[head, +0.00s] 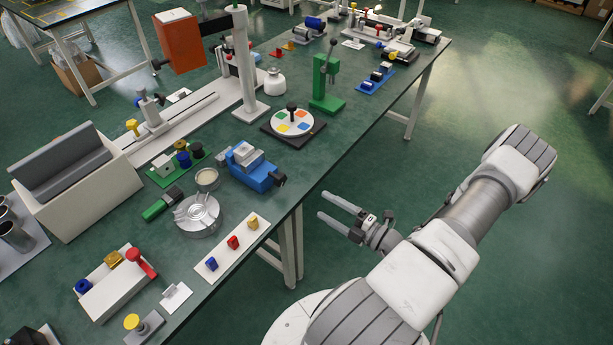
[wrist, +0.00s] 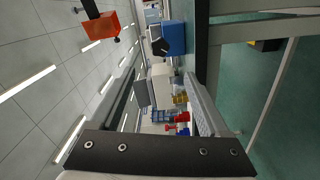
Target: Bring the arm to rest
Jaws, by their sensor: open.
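My gripper (head: 338,213) is in the head view, right of the bench's near edge and over open floor. Its two fingers are apart, with nothing between them. The fingers point left toward the bench. My arm is folded beside the bench and touches nothing that I can see. In the wrist view the picture is turned on its side, and a dark bar crosses its lower part.
The green-topped bench (head: 335,133) runs diagonally. Near its edge are a blue vise (head: 258,175), a white strip (head: 213,262) with coloured blocks and a green press (head: 327,95). An orange box (head: 180,42) hangs on a white column (head: 243,70). Floor (head: 510,90) behind my arm is clear.

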